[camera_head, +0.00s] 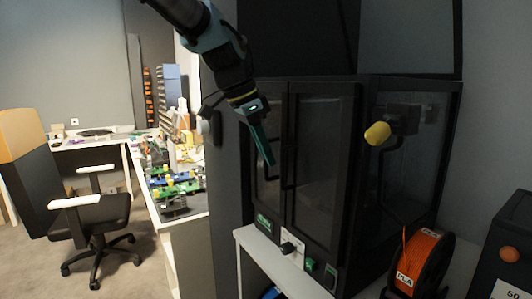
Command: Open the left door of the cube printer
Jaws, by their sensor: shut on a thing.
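The cube printer (322,255) is a black enclosure with two dark-windowed front doors, standing on a white table. Its left door (264,190) is the narrower one in view, and its right door (318,170) looks closed. The left door appears closed or nearly so; I cannot tell if there is a small gap. The exact contact is too small and dark to see.
Open floor lies at lower left.

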